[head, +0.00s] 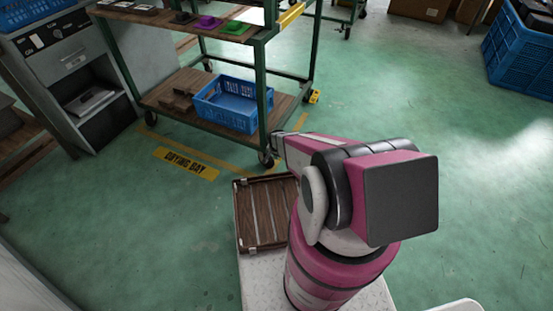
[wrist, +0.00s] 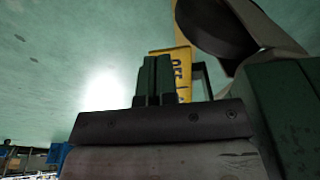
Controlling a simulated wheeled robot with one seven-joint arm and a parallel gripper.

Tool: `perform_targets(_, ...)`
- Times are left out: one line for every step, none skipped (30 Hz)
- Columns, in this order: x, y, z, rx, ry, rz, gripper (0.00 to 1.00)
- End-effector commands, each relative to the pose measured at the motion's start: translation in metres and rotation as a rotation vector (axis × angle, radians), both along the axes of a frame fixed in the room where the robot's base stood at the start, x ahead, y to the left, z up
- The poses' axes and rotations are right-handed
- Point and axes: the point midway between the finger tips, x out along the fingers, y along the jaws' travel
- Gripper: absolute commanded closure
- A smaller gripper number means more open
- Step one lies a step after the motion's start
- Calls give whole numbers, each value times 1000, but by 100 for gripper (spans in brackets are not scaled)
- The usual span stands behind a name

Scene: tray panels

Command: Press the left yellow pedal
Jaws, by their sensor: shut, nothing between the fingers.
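In the wrist view, a yellow pedal (wrist: 183,68) with dark lettering sits beside a dark caster wheel (wrist: 215,28). My gripper (wrist: 156,62) is shut and empty, its fingertips overlapping the pedal's left edge in the picture. I cannot tell whether they touch it. Another yellow pedal (head: 314,97) shows at the trolley's far right caster. No pedal is visible at the near caster, where my arm blocks part of the view.
The green-framed trolley (head: 262,95) carries a blue crate (head: 232,120) low and coloured panels (head: 236,28) above. A dark green post (wrist: 285,110) stands close on the right in the wrist view. A grey cabinet (head: 75,62) is left; floor right of the trolley is clear.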

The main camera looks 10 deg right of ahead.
Motion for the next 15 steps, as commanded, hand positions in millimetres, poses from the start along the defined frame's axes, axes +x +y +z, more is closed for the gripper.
perform_targets(-4,-2,14,0,-4,-1,100)
perform_targets(-5,-3,21,-1,-4,0,100)
perform_targets(-7,-1,30,-1,-4,1,100)
perform_targets(-8,0,36,-1,-4,1,100)
perform_targets(-10,1,43,-1,-4,2,100)
perform_targets(-12,3,51,-1,-6,2,100)
perform_targets(-13,4,57,-1,-6,2,100)
perform_targets(-14,5,63,-1,-6,2,100)
perform_targets(-15,6,71,-1,-6,2,100)
perform_targets(-16,7,76,-1,-6,2,100)
perform_targets(-17,7,81,-1,-6,2,100)
perform_targets(-19,8,87,-1,-6,2,100)
perform_targets(-20,9,91,-1,-6,2,100)
perform_targets(-20,9,95,-1,-6,2,100)
perform_targets(-21,10,100,-1,-6,2,100)
